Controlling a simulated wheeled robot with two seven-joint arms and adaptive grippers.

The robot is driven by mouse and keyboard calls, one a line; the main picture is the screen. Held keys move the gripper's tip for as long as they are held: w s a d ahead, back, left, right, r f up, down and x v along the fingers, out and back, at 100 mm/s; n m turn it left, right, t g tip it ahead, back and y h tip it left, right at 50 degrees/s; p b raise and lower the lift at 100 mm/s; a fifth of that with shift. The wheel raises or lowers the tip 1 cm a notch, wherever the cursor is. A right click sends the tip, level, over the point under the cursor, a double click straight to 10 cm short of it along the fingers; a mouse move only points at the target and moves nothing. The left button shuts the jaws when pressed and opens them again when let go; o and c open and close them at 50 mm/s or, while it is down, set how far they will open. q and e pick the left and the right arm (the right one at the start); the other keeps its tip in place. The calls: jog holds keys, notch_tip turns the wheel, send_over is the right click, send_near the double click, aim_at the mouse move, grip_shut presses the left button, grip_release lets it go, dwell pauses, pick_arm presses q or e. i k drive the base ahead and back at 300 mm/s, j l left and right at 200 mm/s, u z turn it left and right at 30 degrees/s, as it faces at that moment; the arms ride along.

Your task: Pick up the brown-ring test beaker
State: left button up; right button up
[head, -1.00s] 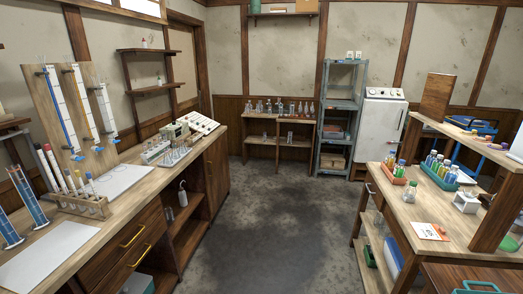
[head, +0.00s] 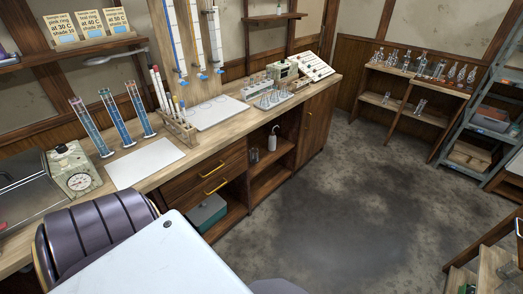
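I cannot make out a brown ring on any vessel, so I cannot tell which one is the brown-ring test beaker. Clear glassware (head: 422,64) stands in a row on top of the wooden shelf unit (head: 415,85) at the back right. A small glass vessel (head: 420,106) stands on its lower shelf. Small glass vessels (head: 252,157) also stand in the open bay under the left counter. Neither of my grippers is in view.
The long wooden counter (head: 212,141) holds blue-filled cylinders (head: 115,117), a dial device (head: 76,170), a white sheet (head: 145,163), a tube rack (head: 178,128) and small glassware (head: 275,99). Printed cards (head: 89,27) stand above.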

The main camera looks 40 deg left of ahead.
aim_at(254, 151)
jog(key=i+l+u, duration=0.1)
jog(key=i+u, duration=0.15)
jog(key=i, duration=0.55)
jog(key=i+u, duration=0.4)
jog(key=i+l+u, duration=0.2)
jog(key=u, duration=0.25)
jog(key=i+l+u, duration=0.55)
jog(key=u, duration=0.3)
jog(key=i+l+u, duration=0.35)
jog(key=l+u, duration=0.15)
jog(key=l, duration=0.25)
